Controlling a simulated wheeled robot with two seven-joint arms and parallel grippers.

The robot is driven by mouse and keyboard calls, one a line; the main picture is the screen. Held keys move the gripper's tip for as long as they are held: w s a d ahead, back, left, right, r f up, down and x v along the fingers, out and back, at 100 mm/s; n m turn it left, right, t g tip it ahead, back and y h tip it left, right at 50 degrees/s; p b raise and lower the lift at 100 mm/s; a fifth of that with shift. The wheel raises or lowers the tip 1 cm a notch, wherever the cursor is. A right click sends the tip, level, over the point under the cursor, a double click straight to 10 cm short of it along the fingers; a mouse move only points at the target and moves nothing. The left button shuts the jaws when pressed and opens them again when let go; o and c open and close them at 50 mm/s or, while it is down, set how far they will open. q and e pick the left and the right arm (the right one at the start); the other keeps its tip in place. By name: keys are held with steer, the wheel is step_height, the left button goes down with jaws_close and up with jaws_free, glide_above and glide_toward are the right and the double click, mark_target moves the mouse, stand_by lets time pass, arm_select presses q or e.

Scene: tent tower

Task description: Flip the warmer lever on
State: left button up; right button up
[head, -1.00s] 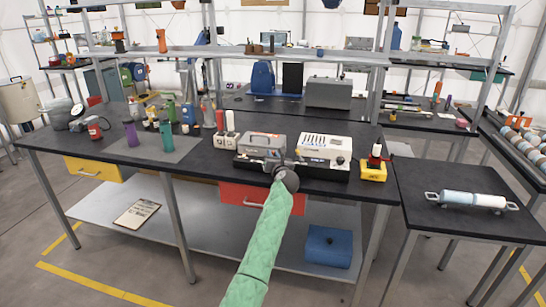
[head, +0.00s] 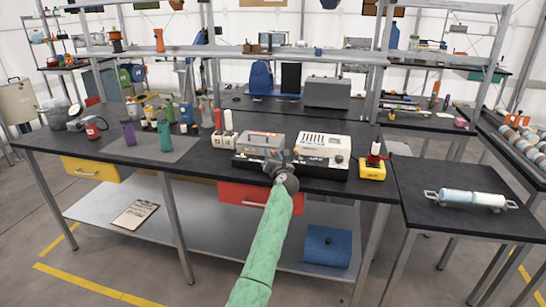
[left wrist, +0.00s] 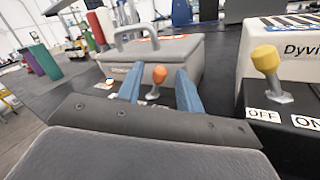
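A grey box with a top handle (head: 261,140) stands near the front edge of the bench, and it fills the middle of the left wrist view (left wrist: 160,58). An orange-tipped lever (left wrist: 159,75) stands in front of it. My left gripper (left wrist: 159,70) is open, with its two blue fingers seen on either side of this lever; contact cannot be told. In the head view my left gripper (head: 280,160) is small and dark before the box. A white machine (head: 323,150) stands to the right; its yellow-tipped lever (left wrist: 267,62) has OFF and ON labels. My right gripper is out of view.
A yellow block with a red-topped part (head: 372,168) stands right of the white machine. A side table (head: 470,225) holds a pale cylinder with handles (head: 472,200).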

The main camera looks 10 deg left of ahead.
arm_select(q)
steer(key=shift+s+d+f, duration=0.15)
steer(key=shift+s+d, duration=0.1)
steer(key=shift+s, duration=0.25)
steer(key=b+v, duration=0.1)
steer(key=v, duration=0.4)
steer(key=shift+s+d, duration=0.15)
steer(key=shift+s, duration=0.2)
steer(key=shift+s+d, duration=0.2)
steer(key=shift+s, duration=0.2)
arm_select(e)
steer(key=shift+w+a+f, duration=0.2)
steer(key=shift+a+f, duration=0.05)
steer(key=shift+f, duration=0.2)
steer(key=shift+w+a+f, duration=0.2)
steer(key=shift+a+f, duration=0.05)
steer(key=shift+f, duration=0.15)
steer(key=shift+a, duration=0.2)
